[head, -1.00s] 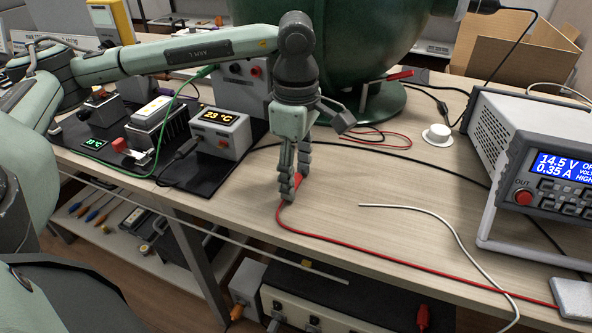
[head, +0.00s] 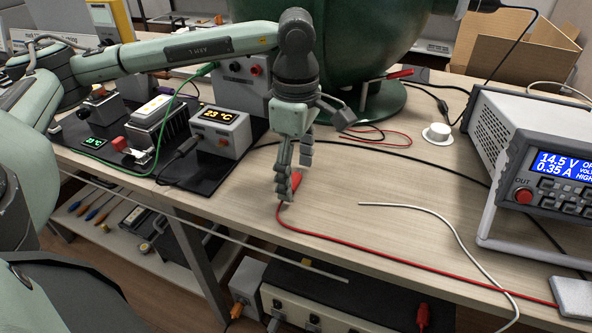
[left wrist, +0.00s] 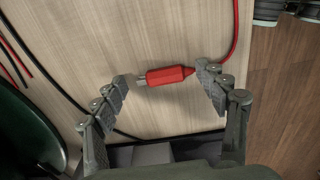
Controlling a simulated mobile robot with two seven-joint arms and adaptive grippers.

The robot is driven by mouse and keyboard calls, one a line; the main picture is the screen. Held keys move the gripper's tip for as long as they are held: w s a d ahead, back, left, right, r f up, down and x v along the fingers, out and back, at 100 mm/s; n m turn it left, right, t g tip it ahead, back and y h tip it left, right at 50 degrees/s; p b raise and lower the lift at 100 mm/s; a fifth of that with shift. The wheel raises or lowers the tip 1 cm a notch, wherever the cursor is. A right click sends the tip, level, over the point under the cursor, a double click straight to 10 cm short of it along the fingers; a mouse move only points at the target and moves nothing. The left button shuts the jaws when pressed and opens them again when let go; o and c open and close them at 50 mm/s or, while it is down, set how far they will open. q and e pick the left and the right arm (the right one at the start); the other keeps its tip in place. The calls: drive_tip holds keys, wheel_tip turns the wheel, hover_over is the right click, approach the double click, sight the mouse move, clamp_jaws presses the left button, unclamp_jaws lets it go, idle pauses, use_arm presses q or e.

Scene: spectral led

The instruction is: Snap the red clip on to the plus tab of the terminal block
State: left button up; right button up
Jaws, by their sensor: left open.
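The red clip (head: 296,181) lies on the wooden bench near its front edge, with a red wire running from it. My left gripper (head: 290,184) is open and points down over the clip, hiding part of it. In the left wrist view, the clip (left wrist: 168,76) lies between the spread fingertips (left wrist: 167,76), which stand near its two ends. Its metal nose is by the left finger and its wire end by the right finger. I cannot pick out the terminal block's plus tab with certainty. My right gripper is not in view.
A black mat (head: 208,180) with grey boxes and a finned heat sink (head: 160,125) lies left of the gripper. A big green sphere (head: 345,45) stands behind. A power supply (head: 540,150) stands at right. A white wire (head: 415,210) lies on the bench; the bench middle is mostly clear.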

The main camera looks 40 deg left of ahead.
sight(296, 178)
use_arm(q)
wheel_tip(296, 178, up, 12)
idle(0.4)
drive_tip(key=shift+f, duration=0.15)
